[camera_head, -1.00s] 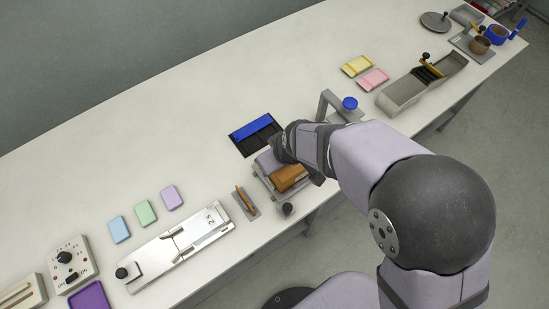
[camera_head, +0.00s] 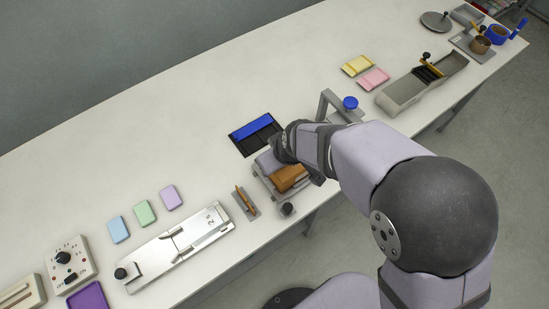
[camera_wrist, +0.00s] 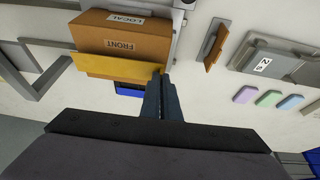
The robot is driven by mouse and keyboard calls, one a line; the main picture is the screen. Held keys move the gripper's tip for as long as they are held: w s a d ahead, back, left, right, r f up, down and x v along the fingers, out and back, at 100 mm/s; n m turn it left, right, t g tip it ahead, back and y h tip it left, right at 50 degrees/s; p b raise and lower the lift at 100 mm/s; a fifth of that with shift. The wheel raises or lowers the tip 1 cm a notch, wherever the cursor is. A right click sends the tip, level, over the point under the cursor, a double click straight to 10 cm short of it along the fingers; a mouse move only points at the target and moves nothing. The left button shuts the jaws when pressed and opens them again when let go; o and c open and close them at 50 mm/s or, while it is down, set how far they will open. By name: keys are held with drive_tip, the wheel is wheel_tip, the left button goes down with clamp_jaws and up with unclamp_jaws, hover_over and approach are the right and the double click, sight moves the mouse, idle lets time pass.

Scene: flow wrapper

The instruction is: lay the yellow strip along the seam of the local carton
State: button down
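The local carton (camera_wrist: 122,33) is a brown box with LOCAL and FRONT labels, at the upper left of the wrist view. In the head view the carton (camera_head: 288,178) is partly hidden by my arm. The yellow strip (camera_wrist: 112,65) lies across the lower edge of the carton's front-labelled face in the wrist view, slightly tilted. Whether it touches the carton all along is unclear. My gripper (camera_wrist: 163,76) has its fingers together at the strip's right end and appears shut on it. In the head view my gripper's fingertips are hidden.
A black tray with a blue bar (camera_head: 254,131) lies just behind the carton. A small stand with an orange-brown piece (camera_head: 246,201) is to its left, near a metal slide device (camera_head: 180,245). A grey bracket with a blue knob (camera_head: 349,104) stands to the right. The back of the table is clear.

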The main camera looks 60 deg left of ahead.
drive_tip(key=shift+f+b, duration=0.7)
idle(0.6)
drive_tip(key=c, duration=1.9)
unclamp_jaws()
drive_tip(key=shift+c, duration=0.2)
drive_tip(key=shift+o, duration=0.6)
drive_tip(key=o, duration=0.4)
drive_tip(key=shift+c, duration=0.2)
wheel_tip(320, 180, up, 8)
drive_tip(key=p, duration=0.6)
